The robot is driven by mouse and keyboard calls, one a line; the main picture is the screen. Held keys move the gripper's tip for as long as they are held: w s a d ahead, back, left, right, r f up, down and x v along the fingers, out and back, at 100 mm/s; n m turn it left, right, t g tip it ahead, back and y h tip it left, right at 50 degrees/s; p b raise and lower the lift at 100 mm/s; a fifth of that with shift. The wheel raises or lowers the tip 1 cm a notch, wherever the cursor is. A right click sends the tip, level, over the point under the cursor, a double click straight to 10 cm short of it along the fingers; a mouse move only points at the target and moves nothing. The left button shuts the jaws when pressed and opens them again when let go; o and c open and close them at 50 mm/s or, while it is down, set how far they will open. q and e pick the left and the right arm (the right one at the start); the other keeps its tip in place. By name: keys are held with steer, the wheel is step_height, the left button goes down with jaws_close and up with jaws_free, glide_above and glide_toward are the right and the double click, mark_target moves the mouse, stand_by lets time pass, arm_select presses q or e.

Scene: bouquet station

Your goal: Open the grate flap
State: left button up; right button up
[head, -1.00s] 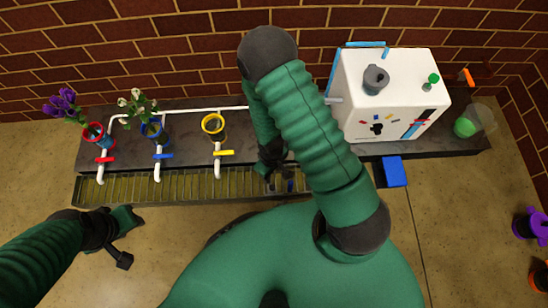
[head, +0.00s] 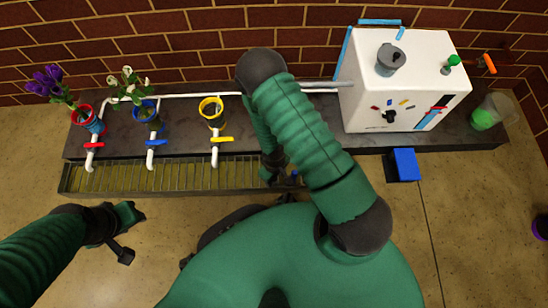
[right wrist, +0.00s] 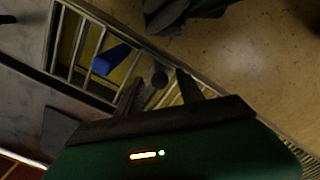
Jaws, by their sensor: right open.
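The long slatted grate (head: 160,178) runs along the front of the dark counter in the head view. Its right end is mostly hidden behind my right arm, so I cannot make out the flap there. My right gripper (head: 274,172) is over that end. In the right wrist view the open fingers (right wrist: 159,88) point at the grate bars (right wrist: 84,45), with a small dark round knob (right wrist: 159,77) between them. I cannot tell whether they touch it. A blue piece (right wrist: 110,59) lies beside it among the bars. My left gripper (head: 128,216) hangs in front of the grate, its jaws unclear.
Red, blue and yellow (head: 211,110) rimmed pots stand on the counter (head: 185,142) behind white pipes with coloured valves. A white machine (head: 415,90) stands at right, with a blue box (head: 404,164) at the counter's front edge.

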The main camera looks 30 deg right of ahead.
jaws_close()
stand_by(1.4)
